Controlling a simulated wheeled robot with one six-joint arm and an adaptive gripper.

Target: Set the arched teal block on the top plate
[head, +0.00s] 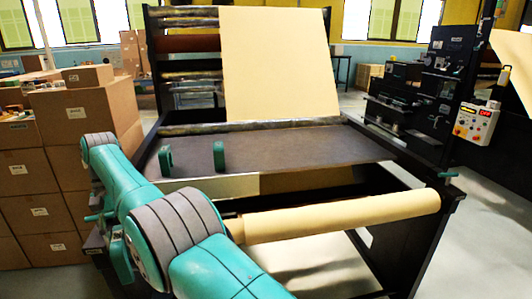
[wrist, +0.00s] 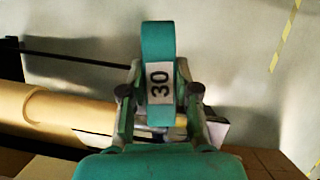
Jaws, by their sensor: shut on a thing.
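My gripper (wrist: 160,100) is shut on a teal block (wrist: 158,42) in the wrist view. The block has a white label reading 30 and stands up between the two fingers. I see it edge-on, so its arch does not show. In the head view my arm crosses the lower left, and I cannot make out the gripper or the held block. The dark flat plate (head: 300,153) of the machine lies in the middle of the head view. Two other teal blocks, a left one (head: 166,161) and a right one (head: 219,155), stand upright and apart on its left part.
A kraft paper roll (head: 345,217) spans the machine's front; it also shows in the wrist view (wrist: 50,105). A kraft sheet (head: 278,65) rises behind the plate. Cardboard boxes (head: 70,110) are stacked at left. The plate's middle and right are clear.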

